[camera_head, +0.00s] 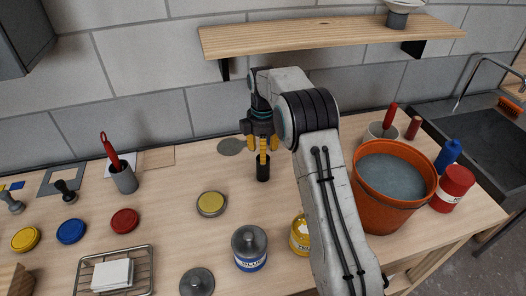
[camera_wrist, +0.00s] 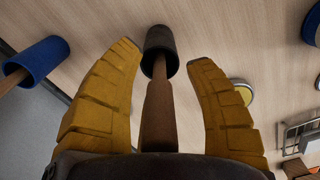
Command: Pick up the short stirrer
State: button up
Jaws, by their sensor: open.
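My gripper (camera_head: 262,148) is open, pointing down over the middle of the worktop. Its two yellow fingers stand either side of a brown wooden stick (camera_wrist: 157,105), with gaps on both sides. The stick's far end meets a dark cylinder (camera_wrist: 160,48), which also shows upright on the worktop in the head view (camera_head: 263,170). I cannot tell if the dark cylinder is a holder or part of the stick. A second wooden stick (camera_wrist: 14,82) with a blue cylinder (camera_wrist: 40,58) is at the left of the wrist view. I cannot tell which is the short stirrer.
A yellow-topped lid (camera_head: 211,204) lies left of the gripper, and a blue-labelled tin (camera_head: 249,250) stands nearer. My arm hides part of the worktop. An orange bucket of water (camera_head: 384,205) stands right. A shelf (camera_head: 320,38) hangs behind. A grey cup (camera_head: 124,180) stands left.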

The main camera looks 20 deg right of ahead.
jog(key=shift+c, duration=0.3)
grip_shut()
jog(key=shift+r, duration=0.15)
jog(key=r, duration=1.1)
jog(key=shift+s+r, duration=0.3)
jog(key=shift+s, duration=0.05)
jog(key=s+b, duration=0.7)
jog(key=s, duration=1)
jog(key=shift+s+b, duration=0.15)
jog(key=shift+b, duration=0.15)
